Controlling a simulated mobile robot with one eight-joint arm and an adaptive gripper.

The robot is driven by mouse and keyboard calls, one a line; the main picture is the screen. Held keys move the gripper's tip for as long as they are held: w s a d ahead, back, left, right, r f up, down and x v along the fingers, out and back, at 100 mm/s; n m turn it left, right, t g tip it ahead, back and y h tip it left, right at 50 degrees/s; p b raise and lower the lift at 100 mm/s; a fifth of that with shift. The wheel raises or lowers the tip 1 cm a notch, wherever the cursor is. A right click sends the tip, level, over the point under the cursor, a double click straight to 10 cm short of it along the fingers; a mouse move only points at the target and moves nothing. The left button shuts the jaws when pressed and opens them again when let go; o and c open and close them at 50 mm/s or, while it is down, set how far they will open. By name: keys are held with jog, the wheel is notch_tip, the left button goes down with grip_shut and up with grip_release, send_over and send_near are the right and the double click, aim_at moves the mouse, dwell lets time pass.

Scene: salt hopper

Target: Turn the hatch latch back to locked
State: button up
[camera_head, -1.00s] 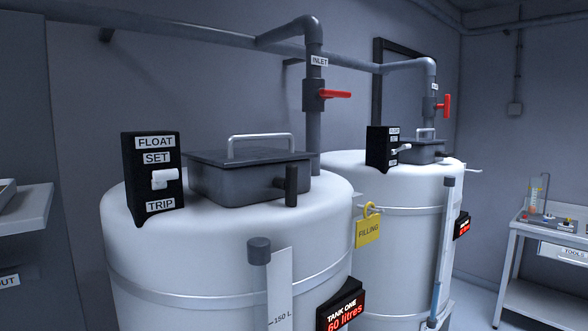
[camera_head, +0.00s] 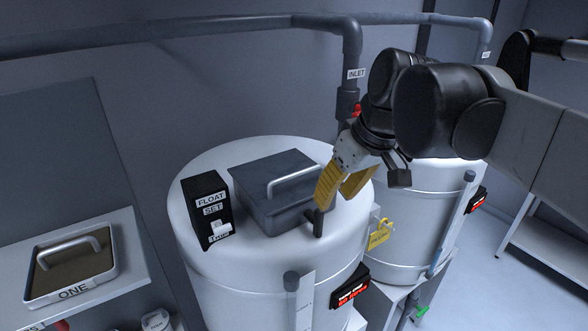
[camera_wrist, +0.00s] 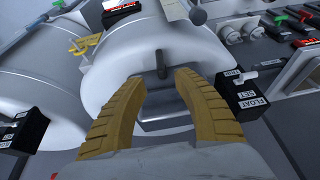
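The hatch (camera_head: 268,180) is a dark grey box lid with a silver handle on top of the near white tank (camera_head: 225,275). Its latch (camera_head: 318,222) is a dark bar on the box's right front side and points roughly up and down in the head view. My gripper (camera_head: 336,198), with ribbed yellow fingers, is close above and right of the latch. In the wrist view my gripper (camera_wrist: 161,80) is open, and the latch (camera_wrist: 161,64) shows between and just beyond the fingertips. I see no contact. The hatch is partly hidden by the fingers there.
A black float switch box (camera_head: 206,208) with a white lever stands left of the hatch. The inlet pipe (camera_head: 351,60) rises behind. A second tank (camera_head: 412,228) with a yellow tag stands at right. A shelf (camera_head: 130,240) with a lid marked ONE is at left.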

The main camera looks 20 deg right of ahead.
aim_at(323, 214)
jog(key=p+x, duration=0.1)
jog(key=x, duration=0.9)
jog(key=shift+w+f, duration=0.15)
jog(key=shift+f, duration=0.05)
grip_shut()
